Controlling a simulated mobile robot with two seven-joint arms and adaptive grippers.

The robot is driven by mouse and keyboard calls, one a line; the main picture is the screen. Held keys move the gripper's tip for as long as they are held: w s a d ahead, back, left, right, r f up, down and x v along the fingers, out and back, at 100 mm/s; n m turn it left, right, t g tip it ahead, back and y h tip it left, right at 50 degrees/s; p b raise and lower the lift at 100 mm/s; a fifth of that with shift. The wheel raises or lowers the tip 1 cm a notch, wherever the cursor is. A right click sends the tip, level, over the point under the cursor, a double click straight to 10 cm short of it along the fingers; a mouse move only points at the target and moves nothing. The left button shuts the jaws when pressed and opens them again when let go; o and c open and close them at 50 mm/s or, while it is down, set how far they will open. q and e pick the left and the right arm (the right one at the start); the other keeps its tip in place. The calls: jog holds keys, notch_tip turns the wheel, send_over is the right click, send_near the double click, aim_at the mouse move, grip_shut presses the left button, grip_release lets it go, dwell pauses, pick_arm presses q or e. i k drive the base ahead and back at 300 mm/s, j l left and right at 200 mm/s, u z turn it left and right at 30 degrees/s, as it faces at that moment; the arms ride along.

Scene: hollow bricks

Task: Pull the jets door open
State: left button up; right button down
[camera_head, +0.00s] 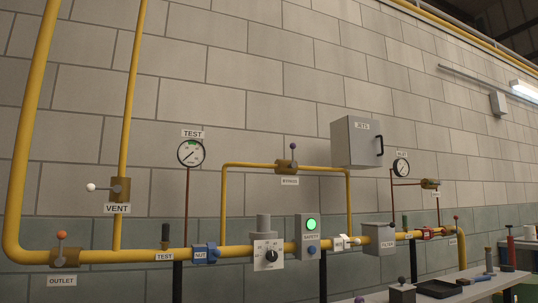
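The grey jets cabinet (355,145) hangs on the brick wall, right of the middle of the view, with a small label reading JETS on its front. Its door (362,143) looks shut. A black bar handle (379,145) stands upright near the door's right edge. The inside of the cabinet is hidden. Neither of my grippers shows in this view.
A grey bench (440,293) with tools stands at lower right.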

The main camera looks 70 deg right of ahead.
aim_at(365, 140)
jog(key=z, duration=2.95)
jog(key=i+l, duration=0.15)
jog(key=l, duration=0.2)
jog(key=i+l, duration=0.2)
jog(key=l, duration=0.15)
jog(key=i+l, duration=0.15)
jog(key=l, duration=0.15)
jog(key=i+l+u, duration=0.1)
jog(key=l, duration=0.25)
jog(key=i+l, duration=0.4)
jog(key=l, duration=0.3)
jog(key=i+l, duration=0.15)
jog(key=l, duration=0.2)
jog(key=u, duration=0.05)
